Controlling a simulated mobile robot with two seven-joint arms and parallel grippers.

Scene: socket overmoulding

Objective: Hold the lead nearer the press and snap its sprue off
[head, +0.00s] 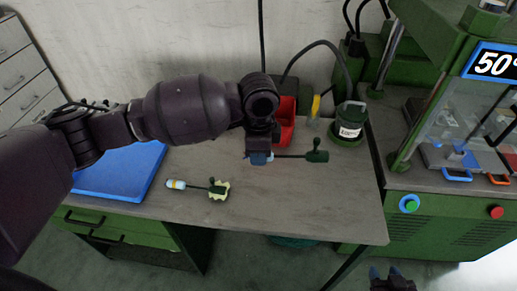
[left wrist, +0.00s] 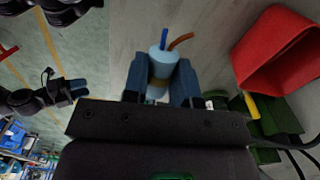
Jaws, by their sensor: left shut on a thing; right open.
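The lead nearer the press has a dark green moulded socket (head: 318,156) with an upright green sprue (head: 317,144) still on it, and a thin dark cable (head: 290,156). My left gripper (head: 261,158) is shut on the light blue end piece of this lead at the cable's left end. In the left wrist view this light blue end piece (left wrist: 159,66) sits between the fingers, with blue and brown wires sticking out. My right gripper (head: 391,273) is open and empty at the bottom edge, away from the bench. It also shows in the left wrist view (left wrist: 78,88).
A second lead (head: 198,187) lies on the bench, its green end (head: 219,190) edged with pale flash. A red bin (head: 286,122) and a labelled green pot (head: 349,128) stand behind. A blue mat (head: 120,172) lies left; the green press (head: 440,140) stands right. The front right bench is clear.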

